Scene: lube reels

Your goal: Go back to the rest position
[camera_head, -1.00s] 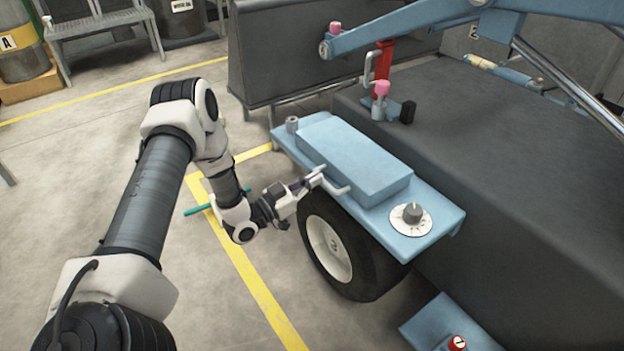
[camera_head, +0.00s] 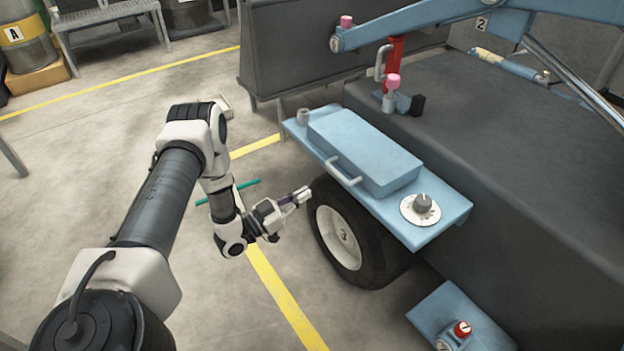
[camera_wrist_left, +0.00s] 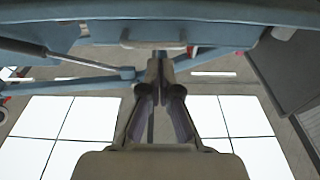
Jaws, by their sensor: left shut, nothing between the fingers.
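My left gripper (camera_head: 303,194) is shut and empty. It is in the air to the left of the blue shelf (camera_head: 447,208), in front of the wheel (camera_head: 338,238). A clear gap lies between its fingertips and the handle (camera_head: 343,171) of the blue box (camera_head: 364,148). In the left wrist view the two fingers of my left gripper (camera_wrist_left: 158,58) meet at the tips, with the blue underside (camera_wrist_left: 210,14) beyond them. My right gripper is in neither view.
A dial (camera_head: 421,204) sits on the shelf's right end. A lower blue platform with a red knob (camera_head: 462,328) juts out at bottom right. The dark cart body (camera_head: 490,150) fills the right. Open floor with yellow lines (camera_head: 285,300) lies around my left arm.

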